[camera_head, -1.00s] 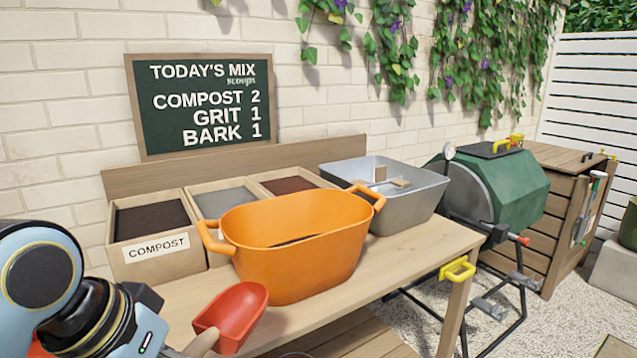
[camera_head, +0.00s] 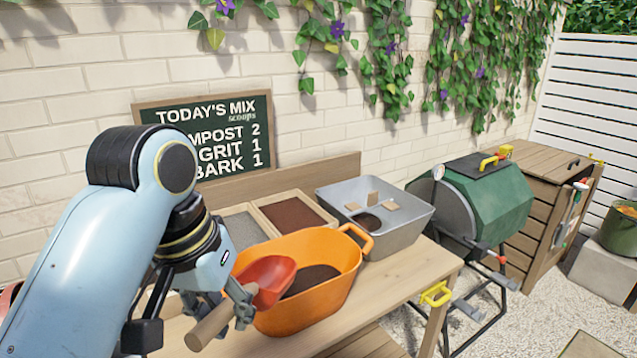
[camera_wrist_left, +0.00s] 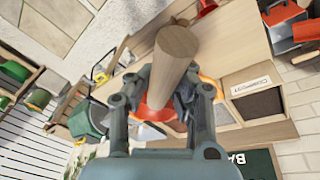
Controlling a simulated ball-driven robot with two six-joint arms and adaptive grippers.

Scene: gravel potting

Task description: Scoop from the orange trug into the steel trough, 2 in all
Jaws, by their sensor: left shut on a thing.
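My left gripper (camera_head: 232,304) is shut on the wooden handle (camera_head: 213,324) of a red scoop (camera_head: 268,278). The scoop's bowl is at the left side of the orange trug (camera_head: 330,290), overlapping its opening. I cannot tell what the bowl holds. Dark material lies in the bottom of the trug. The steel trough (camera_head: 412,228) stands behind and to the right, with small wooden pieces and a dark round patch inside. In the left wrist view the handle (camera_wrist_left: 175,62) sits between the fingers, and the red bowl (camera_wrist_left: 152,113) shows beyond. My right gripper is not in view.
Open bins of grey grit (camera_head: 244,231) and brown bark (camera_head: 292,214) stand behind the trug. The compost bin (camera_wrist_left: 258,105) shows in the left wrist view. A chalkboard (camera_head: 258,108) stands at the wall. Bench top right of the trug is clear.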

